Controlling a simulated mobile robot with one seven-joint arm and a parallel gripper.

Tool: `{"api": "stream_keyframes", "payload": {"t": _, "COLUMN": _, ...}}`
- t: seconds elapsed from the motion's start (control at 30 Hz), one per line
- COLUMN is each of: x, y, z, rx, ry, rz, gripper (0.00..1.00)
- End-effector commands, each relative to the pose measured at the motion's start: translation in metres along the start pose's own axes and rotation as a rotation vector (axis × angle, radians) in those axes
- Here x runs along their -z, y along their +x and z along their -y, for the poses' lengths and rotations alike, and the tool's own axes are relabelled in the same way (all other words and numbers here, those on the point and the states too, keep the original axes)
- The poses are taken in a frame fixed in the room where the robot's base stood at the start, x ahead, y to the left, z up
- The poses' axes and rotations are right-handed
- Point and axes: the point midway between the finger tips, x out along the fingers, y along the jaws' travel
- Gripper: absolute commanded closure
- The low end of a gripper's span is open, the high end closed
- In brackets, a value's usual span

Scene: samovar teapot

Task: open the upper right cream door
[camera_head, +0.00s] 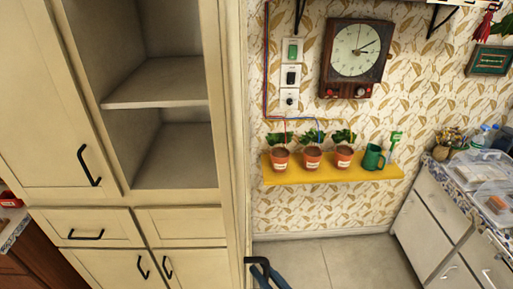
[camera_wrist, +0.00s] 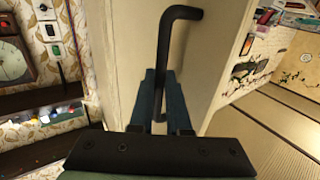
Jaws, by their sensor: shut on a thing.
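The upper right cream door (camera_head: 238,120) stands swung open and shows nearly edge-on in the head view. The shelves (camera_head: 160,82) behind it are exposed and look empty. In the wrist view the door's cream face (camera_wrist: 218,50) fills the middle, with its black bar handle (camera_wrist: 163,50) upright. My gripper (camera_wrist: 161,78) is shut on this handle, with a finger on each side of the bar. In the head view my gripper (camera_head: 268,272) shows at the bottom edge beside the handle (camera_head: 257,261), and its lower part is out of frame.
The upper left cream door (camera_head: 60,110) is shut, as are the drawers (camera_head: 85,228) below. Tiled floor (camera_head: 345,258) is clear between cabinet and counter (camera_head: 440,190).

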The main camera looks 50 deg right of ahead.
Motion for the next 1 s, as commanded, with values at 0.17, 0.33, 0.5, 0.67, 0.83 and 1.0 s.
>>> {"api": "stream_keyframes", "payload": {"t": 0.17, "x": 0.0, "y": -0.001, "z": -0.001, "rx": -0.001, "ry": 0.002, "rz": 0.0, "gripper": 1.0}}
{"api": "stream_keyframes", "payload": {"t": 0.33, "x": 0.0, "y": -0.001, "z": -0.001, "rx": -0.001, "ry": 0.002, "rz": 0.001, "gripper": 1.0}}
{"api": "stream_keyframes", "payload": {"t": 0.5, "x": -0.001, "y": -0.001, "z": -0.001, "rx": 0.0, "ry": 0.001, "rz": 0.001, "gripper": 0.62}}
{"api": "stream_keyframes", "payload": {"t": 0.67, "x": -0.001, "y": -0.001, "z": -0.001, "rx": 0.0, "ry": 0.001, "rz": 0.001, "gripper": 0.55}}
{"api": "stream_keyframes", "payload": {"t": 0.83, "x": -0.001, "y": -0.001, "z": -0.001, "rx": 0.0, "ry": 0.0, "rz": 0.001, "gripper": 0.55}}
{"api": "stream_keyframes", "payload": {"t": 1.0, "x": -0.003, "y": -0.014, "z": -0.002, "rx": -0.002, "ry": -0.002, "rz": 0.003, "gripper": 0.55}}
